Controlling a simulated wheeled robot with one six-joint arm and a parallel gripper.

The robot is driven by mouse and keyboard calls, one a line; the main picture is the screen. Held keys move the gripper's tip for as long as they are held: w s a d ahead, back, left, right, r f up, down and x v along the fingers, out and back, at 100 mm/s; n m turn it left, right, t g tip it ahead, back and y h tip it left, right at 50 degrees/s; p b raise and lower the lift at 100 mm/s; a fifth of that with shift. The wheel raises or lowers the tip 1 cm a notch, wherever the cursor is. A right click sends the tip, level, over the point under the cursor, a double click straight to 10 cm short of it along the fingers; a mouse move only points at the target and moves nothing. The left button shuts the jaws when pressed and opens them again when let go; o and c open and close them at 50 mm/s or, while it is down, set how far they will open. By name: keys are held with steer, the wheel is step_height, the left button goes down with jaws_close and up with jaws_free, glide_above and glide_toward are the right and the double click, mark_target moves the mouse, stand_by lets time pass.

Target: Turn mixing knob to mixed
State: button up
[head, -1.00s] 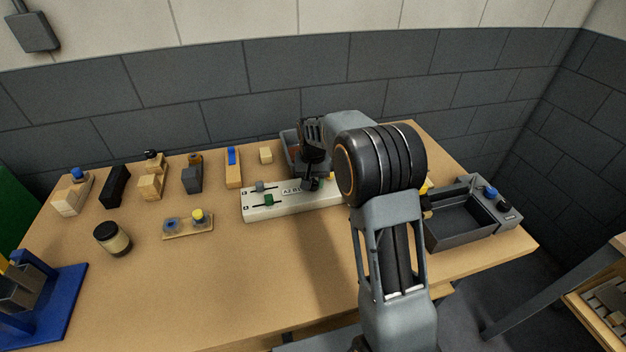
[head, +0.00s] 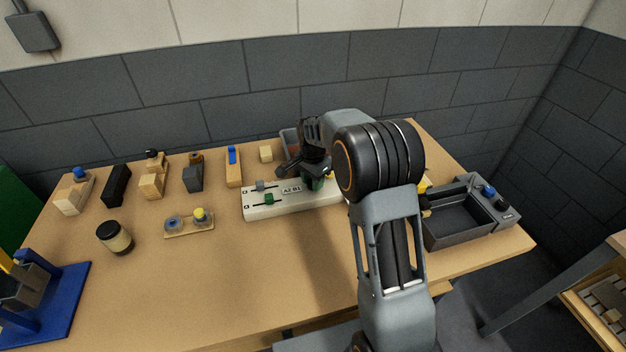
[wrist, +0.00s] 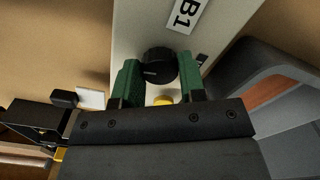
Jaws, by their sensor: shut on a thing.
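The round black mixing knob (wrist: 158,64) stands on the white control panel (wrist: 133,20), below the "B1" end of its label. My gripper (wrist: 160,72) has its two green fingers on either side of the knob and is shut on it. The knob carries a small pale mark; what setting it points to cannot be told. In the head view my gripper (head: 314,183) is over the right part of the panel (head: 290,207) and hides the knob.
The panel also carries a green slider (head: 269,199), a grey slider (head: 260,186) and a yellow button (wrist: 163,100). A grey tray (head: 431,238) stands at the right. Wooden blocks line the back left, with a dark-lidded jar (head: 115,238) in front. The front middle of the table is clear.

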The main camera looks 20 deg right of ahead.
steer(key=shift+m, duration=0.6)
steer(key=o, duration=0.9)
steer(key=shift+r, duration=0.1)
step_height(320, 180, up, 14)
steer(key=shift+f, duration=0.2)
stand_by(0.3)
